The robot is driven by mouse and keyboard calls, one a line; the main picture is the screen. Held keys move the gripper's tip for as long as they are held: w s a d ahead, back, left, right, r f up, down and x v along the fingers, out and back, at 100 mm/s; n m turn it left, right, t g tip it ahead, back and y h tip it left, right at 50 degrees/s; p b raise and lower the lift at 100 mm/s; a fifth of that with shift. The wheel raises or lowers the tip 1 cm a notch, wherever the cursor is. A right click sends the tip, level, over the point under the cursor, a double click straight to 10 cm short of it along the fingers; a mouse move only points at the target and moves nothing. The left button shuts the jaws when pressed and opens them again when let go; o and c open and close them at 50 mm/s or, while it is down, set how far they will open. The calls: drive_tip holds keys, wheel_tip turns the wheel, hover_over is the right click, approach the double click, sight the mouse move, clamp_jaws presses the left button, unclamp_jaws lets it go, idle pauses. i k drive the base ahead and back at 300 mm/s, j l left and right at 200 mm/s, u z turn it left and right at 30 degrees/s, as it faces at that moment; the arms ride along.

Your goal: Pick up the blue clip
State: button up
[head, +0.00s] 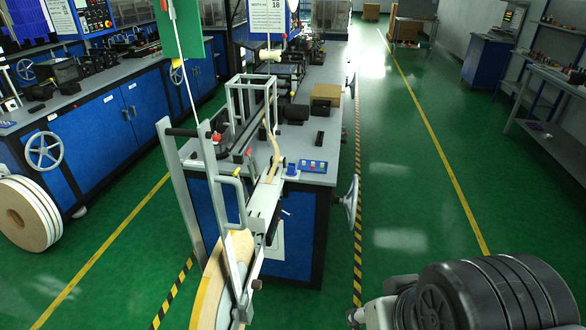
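A small blue piece (291,171) sits on the near part of the grey bench top, just right of the tan tape strip. It looks like the blue clip, but it is too small to be sure. Right beside it lies a flat blue holder (313,166) with small red, white and blue parts, too small to tell apart. The tan strip (274,160) runs over the machine rail to a large reel (212,285) at the front of the bench. My gripper is not clearly in view; only dark and grey parts of my own body show at the lower right.
The bench top (322,150) carries a cardboard box (326,91) and black blocks farther back. A handwheel (346,200) sticks out on the bench's right side. A metal frame and handles stand left of the strip. The green aisle (410,190) on the right is clear.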

sight(291, 167)
drive_tip(key=i+l+u, duration=0.1)
drive_tip(key=u, duration=0.35)
drive_tip(key=i+l+u, duration=0.15)
drive_tip(key=u, duration=0.35)
drive_tip(key=i+l+u, duration=0.2)
drive_tip(key=u, duration=0.25)
drive_tip(key=i+l+u, duration=0.1)
drive_tip(key=l, duration=0.3)
drive_tip(key=i+l, duration=0.2)
drive_tip(key=l, duration=0.2)
drive_tip(key=i+l+u, duration=0.15)
drive_tip(key=l, duration=0.25)
drive_tip(key=i+l+u, duration=0.1)
drive_tip(key=l, duration=0.35)
drive_tip(key=l+u, duration=0.1)
drive_tip(key=l, duration=0.3)
drive_tip(key=i, duration=0.05)
